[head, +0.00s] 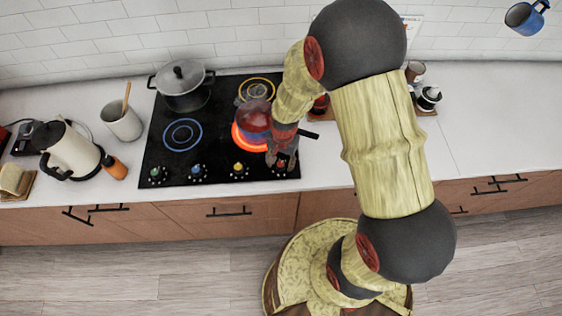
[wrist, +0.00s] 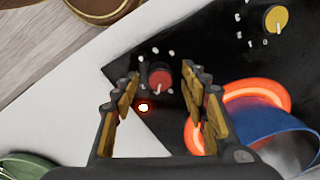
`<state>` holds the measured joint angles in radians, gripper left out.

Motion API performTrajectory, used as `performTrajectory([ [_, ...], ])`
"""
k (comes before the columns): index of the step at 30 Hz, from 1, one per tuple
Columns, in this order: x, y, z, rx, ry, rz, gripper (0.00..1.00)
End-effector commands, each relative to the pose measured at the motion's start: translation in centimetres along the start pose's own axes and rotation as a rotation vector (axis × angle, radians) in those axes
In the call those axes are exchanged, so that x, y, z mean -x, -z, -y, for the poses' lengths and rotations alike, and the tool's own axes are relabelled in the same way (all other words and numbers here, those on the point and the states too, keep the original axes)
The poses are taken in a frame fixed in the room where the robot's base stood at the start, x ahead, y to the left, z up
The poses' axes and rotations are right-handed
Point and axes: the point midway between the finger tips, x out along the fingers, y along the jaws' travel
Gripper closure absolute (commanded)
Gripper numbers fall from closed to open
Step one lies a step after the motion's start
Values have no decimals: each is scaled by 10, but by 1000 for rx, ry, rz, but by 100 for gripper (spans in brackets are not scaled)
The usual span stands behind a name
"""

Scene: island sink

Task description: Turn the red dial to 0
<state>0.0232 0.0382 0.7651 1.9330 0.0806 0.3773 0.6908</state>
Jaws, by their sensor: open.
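The red dial (wrist: 159,80) is on the black cooktop in the wrist view, near the cooktop's corner, with white marks around it. In the head view my gripper (head: 283,160) is over the front right of the cooktop (head: 210,150). The dial also shows in part there (head: 280,164). The number it points to is too small to read.
A glowing orange-red burner (head: 238,136) lies close behind the dial, with a pot (wrist: 275,135) on it. A yellow dial (wrist: 275,19) is beside the red one. A lidded pot (head: 182,84), a kettle (head: 74,150) and a utensil crock (head: 121,121) stand further left.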

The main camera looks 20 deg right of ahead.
Motion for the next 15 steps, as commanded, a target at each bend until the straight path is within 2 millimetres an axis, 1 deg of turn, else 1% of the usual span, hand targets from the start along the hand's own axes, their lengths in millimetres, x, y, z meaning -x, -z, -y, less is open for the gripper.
performTrajectory([
  [3, 0, 0, 0, 0, 0, 0, 56],
  [15, 0, 0, 0, 0, 0, 0, 79],
])
